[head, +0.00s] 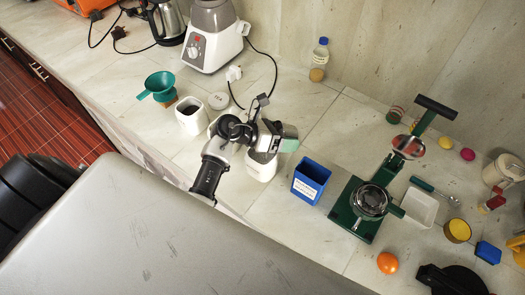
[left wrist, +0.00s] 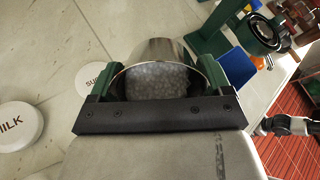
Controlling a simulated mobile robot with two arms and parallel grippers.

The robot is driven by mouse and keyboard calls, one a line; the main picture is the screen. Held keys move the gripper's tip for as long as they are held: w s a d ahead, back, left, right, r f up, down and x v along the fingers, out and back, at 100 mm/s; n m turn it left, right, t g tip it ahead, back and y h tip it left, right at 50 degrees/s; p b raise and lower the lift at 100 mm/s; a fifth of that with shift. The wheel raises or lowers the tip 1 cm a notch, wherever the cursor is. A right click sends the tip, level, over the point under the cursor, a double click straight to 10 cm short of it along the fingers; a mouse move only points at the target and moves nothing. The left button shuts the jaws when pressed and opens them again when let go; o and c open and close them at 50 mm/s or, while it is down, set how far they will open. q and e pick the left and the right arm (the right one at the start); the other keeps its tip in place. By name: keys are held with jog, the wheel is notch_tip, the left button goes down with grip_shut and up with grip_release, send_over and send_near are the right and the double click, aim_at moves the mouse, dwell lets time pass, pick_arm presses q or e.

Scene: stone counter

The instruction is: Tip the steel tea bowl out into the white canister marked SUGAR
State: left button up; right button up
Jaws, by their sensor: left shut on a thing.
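My left gripper (head: 277,141) is shut on the steel tea bowl, its green fingers on either side of the rim. In the left wrist view the bowl (left wrist: 152,50) holds pale, whitish grains; I cannot tell how far it is tilted. In the head view the gripper hangs over or beside a white canister (head: 262,170), whose label I cannot read and whose top is partly hidden.
An open white canister (head: 190,122), a loose lid (head: 218,101) and a green funnel (head: 160,82) are left.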

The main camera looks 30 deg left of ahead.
aim_at(284, 128)
pick_arm(q)
jog(key=shift+s+a+h+b, duration=0.15)
jog(key=shift+h+b, duration=0.25)
jog(key=shift+b, duration=0.3)
jog(key=shift+s+a+r+t+h+b, duration=0.3)
jog(key=shift+s+a+t+h+b, duration=0.3)
jog(key=shift+b, duration=1)
jog(key=shift+a+r+t+h+b, duration=0.25)
jog(key=shift+t+h+b, duration=0.4)
jog(key=shift+b, duration=1.25)
jog(key=shift+s+a+r+t+h+b, duration=0.15)
jog(key=shift+r+t+h+b, duration=0.25)
jog(key=shift+b, duration=0.3)
jog(key=shift+s+a+r+t+h+b, duration=0.1)
jog(key=shift+r+t+h+b, duration=0.05)
jog(key=shift+r+b, duration=0.45)
jog(key=shift+s+a+t+h+b, duration=0.25)
jog(key=shift+t+h+b, duration=0.4)
jog(key=shift+b, duration=1.7)
jog(key=shift+r, duration=0.1)
jog(key=shift+a+r+h+b, duration=0.1)
jog(key=shift+r+h+b, duration=0.15)
jog(key=shift+b, duration=0.3)
